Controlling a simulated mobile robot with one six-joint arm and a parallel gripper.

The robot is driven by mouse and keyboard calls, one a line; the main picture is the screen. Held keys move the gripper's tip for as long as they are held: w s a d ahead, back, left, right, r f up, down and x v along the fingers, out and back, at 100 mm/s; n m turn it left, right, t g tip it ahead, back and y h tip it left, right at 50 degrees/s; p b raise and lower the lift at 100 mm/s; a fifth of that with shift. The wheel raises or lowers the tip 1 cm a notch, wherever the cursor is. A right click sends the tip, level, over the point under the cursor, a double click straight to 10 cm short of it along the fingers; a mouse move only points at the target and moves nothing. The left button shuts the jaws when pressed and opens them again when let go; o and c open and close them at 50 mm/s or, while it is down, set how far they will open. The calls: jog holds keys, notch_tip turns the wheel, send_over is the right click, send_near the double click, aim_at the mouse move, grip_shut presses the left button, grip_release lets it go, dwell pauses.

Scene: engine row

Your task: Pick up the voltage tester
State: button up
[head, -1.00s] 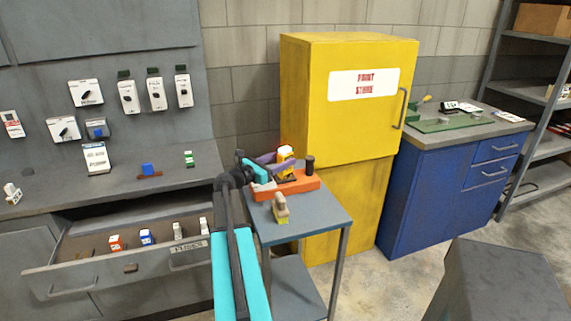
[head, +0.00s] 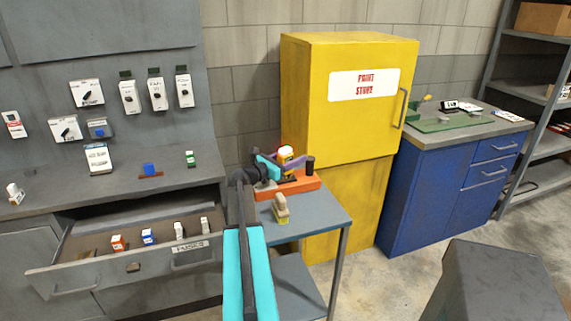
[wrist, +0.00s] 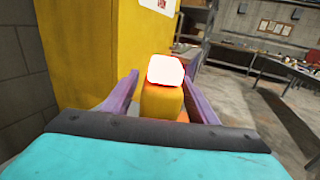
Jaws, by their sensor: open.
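The voltage tester seems to be the yellow block with a bright white, red-edged top (wrist: 165,72). In the head view the tester (head: 286,153) stands at the orange holder (head: 304,184) on the small grey table. My gripper (wrist: 162,82) is open, with one purple finger on each side of the tester in the wrist view. I cannot tell whether either finger touches it. The tester's lower part is hidden by my gripper in both views.
A beige and yellow item (head: 281,208) stands near the small table's (head: 318,215) front edge. A dark post rises from the holder's right end. The yellow cabinet (head: 345,115) is close behind. An open drawer (head: 105,274) with several small items is at left.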

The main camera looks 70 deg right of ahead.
dwell(0.5)
grip_shut()
jog(key=shift+r, duration=0.15)
jog(key=r+b+v, duration=0.3)
jog(key=v, duration=1.5)
jog(key=shift+b, duration=0.4)
